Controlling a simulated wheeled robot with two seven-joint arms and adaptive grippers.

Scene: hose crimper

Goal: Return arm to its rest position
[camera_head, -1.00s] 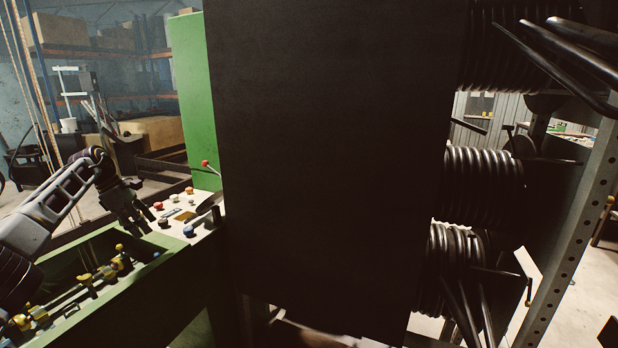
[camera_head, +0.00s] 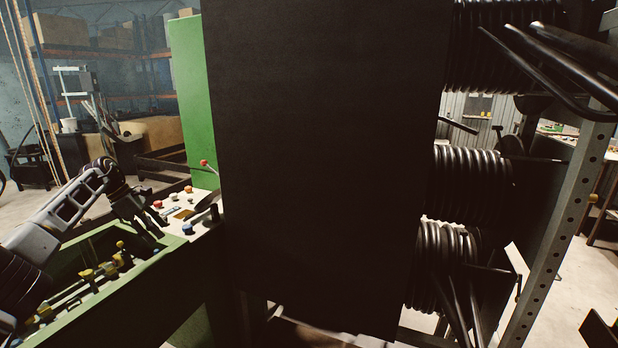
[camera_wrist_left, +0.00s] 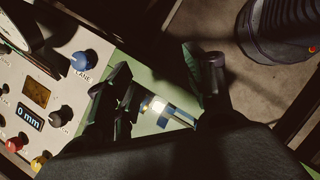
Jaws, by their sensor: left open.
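My left arm comes in from the left in the head view. Its gripper (camera_head: 142,217) is over the green machine's tray, at the near left side of the control panel (camera_head: 200,222). In the left wrist view the gripper (camera_wrist_left: 165,95) has its fingers spread apart, with nothing between them. Below the fingers are the green tray edge and a blurred yellow and blue fitting (camera_wrist_left: 155,108). The panel there shows a blue knob (camera_wrist_left: 83,60), a black knob and a display reading "0 mm". My right gripper is in neither view.
A large dark panel (camera_head: 320,170) fills the middle of the head view. To its right, coiled black hoses (camera_head: 472,185) hang on a perforated metal rack (camera_head: 560,230). The green tray (camera_head: 150,265) holds several yellow fittings. Shelves with boxes stand at the back left.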

